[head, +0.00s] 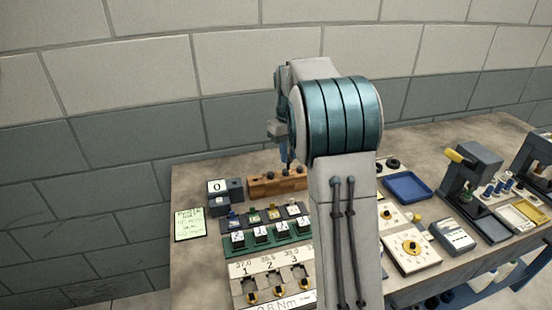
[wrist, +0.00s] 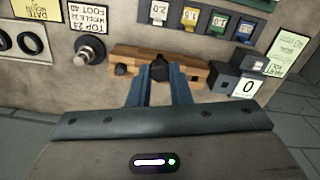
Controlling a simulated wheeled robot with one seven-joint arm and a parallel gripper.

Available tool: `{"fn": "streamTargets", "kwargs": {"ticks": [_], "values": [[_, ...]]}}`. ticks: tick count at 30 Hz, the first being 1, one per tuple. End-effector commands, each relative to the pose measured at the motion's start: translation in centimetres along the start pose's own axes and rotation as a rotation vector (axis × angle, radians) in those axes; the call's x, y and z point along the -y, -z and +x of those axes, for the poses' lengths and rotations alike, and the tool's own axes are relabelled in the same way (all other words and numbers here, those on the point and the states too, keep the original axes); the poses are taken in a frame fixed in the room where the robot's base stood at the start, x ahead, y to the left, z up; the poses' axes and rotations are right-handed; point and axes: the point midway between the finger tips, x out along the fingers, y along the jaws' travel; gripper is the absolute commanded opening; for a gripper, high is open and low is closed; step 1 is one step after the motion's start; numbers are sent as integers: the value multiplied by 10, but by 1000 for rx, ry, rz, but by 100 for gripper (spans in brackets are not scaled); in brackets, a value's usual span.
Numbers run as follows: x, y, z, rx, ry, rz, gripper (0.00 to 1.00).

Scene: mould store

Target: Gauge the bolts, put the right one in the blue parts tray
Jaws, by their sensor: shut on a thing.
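A wooden bolt rack (head: 277,182) stands at the back of the bench; it also shows in the wrist view (wrist: 140,57). A dark bolt head (wrist: 160,70) is at the rack's middle, between the fingertips of my gripper (wrist: 161,76), which is shut on it. Whether the bolt's shank is still in the rack is hidden. Other dark bolts show at the rack's left (wrist: 121,69) and right (wrist: 196,79). A dark gauge with a white display reading 0 (head: 217,186) stands left of the rack. The blue parts tray (head: 407,187) looks empty, right of my arm.
A green note (head: 188,224) lies at the left edge. A round knob (wrist: 90,50) is beside the rack. A press (head: 473,178) stands at right.

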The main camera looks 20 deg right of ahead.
Motion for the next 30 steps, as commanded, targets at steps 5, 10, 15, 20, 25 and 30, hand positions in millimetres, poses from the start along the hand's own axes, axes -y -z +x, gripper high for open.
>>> {"fn": "streamTargets", "kwargs": {"ticks": [5, 10, 15, 20, 25, 30], "values": [[-5, -7, -10, 0, 0, 0, 0], [-5, -7, -21, 0, 0, -1, 0], [-5, -7, -31, 0, 0, 0, 0], [-5, -7, -41, -1, 0, 0, 0], [-5, -7, -51, -1, 0, 0, 0], [-5, -7, -61, -1, 0, 0, 0]]}}
